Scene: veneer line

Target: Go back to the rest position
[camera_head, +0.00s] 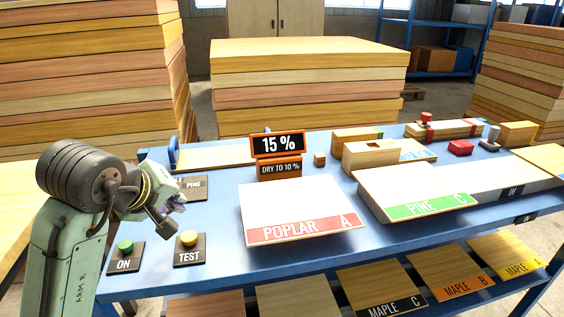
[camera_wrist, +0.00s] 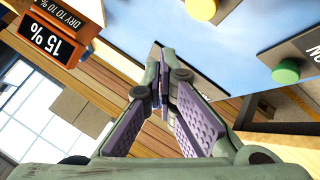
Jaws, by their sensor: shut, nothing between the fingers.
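My gripper (camera_head: 176,198) is at the left end of the blue table, near the black plates that carry the ON and TEST buttons. In the wrist view my gripper (camera_wrist: 163,75) has its fingers together, with nothing between them. The green ON button (camera_head: 125,246) and the yellow TEST button (camera_head: 189,238) sit below it in the head view.
The blue table (camera_head: 225,262) holds an orange sign reading 15 % (camera_head: 278,145), a POPLAR A board (camera_head: 300,200), a PINE C board (camera_head: 410,190) and several wooden blocks. Large wood stacks (camera_head: 305,75) stand behind. Labelled maple boards (camera_head: 385,290) lie on the lower shelf.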

